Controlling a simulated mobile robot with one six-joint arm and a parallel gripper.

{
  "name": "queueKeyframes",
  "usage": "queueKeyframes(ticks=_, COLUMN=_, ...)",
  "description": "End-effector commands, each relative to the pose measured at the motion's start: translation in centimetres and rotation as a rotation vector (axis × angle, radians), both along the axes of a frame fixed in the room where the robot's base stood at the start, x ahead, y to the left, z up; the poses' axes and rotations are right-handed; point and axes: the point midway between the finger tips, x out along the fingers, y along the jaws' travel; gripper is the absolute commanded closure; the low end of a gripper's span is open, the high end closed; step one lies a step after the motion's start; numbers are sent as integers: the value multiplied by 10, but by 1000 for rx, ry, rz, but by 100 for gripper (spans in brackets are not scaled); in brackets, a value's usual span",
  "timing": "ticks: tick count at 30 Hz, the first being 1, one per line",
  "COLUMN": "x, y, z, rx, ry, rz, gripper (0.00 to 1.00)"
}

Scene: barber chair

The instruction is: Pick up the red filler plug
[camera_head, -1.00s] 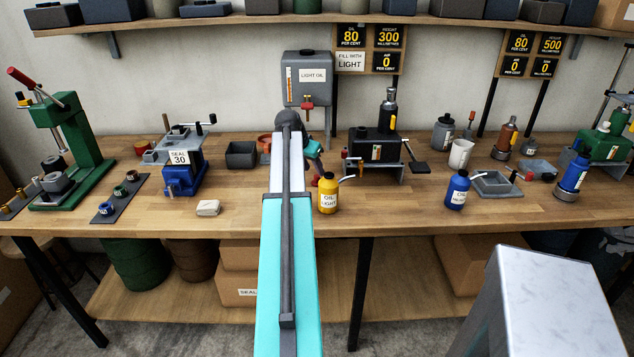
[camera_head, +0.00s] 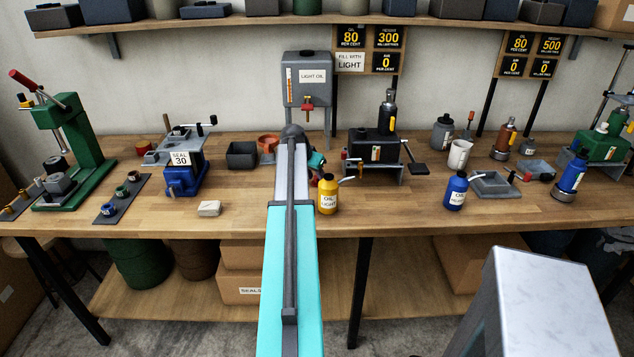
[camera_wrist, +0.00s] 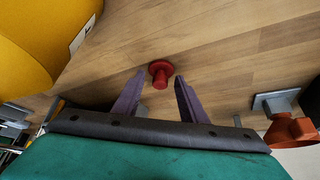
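The red filler plug (camera_wrist: 160,74) lies on the wooden bench top in the wrist view, with a round flange and a narrower stem. My gripper (camera_wrist: 160,82) is open, with its two dark fingers spread either side of the plug. The fingers appear not to touch it, and nothing is held. In the head view, my gripper (camera_head: 318,166) is partly hidden behind my arm, low over the bench, and I cannot make out the plug there.
A yellow oil bottle (camera_head: 328,195) stands close to my gripper and fills the upper left of the wrist view (camera_wrist: 35,45). An orange funnel (camera_head: 268,147) is left of my arm. A black pump unit (camera_head: 374,145) stands to the right. Bench front is mostly clear.

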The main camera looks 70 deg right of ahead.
Motion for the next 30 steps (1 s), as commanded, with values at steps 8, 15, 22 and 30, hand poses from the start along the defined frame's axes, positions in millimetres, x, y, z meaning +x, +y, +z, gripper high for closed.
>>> queueKeyframes(ticks=8, x=0, y=0, z=0, rx=0, ry=0, rz=0, gripper=62)
queueKeyframes(ticks=15, x=-1, y=0, z=0, rx=0, ry=0, rz=-1, gripper=85)
queueKeyframes(ticks=22, x=-1, y=0, z=0, rx=0, ry=0, rz=-1, gripper=100)
queueKeyframes(ticks=30, x=-1, y=0, z=2, rx=0, ry=0, rz=-1, gripper=100)
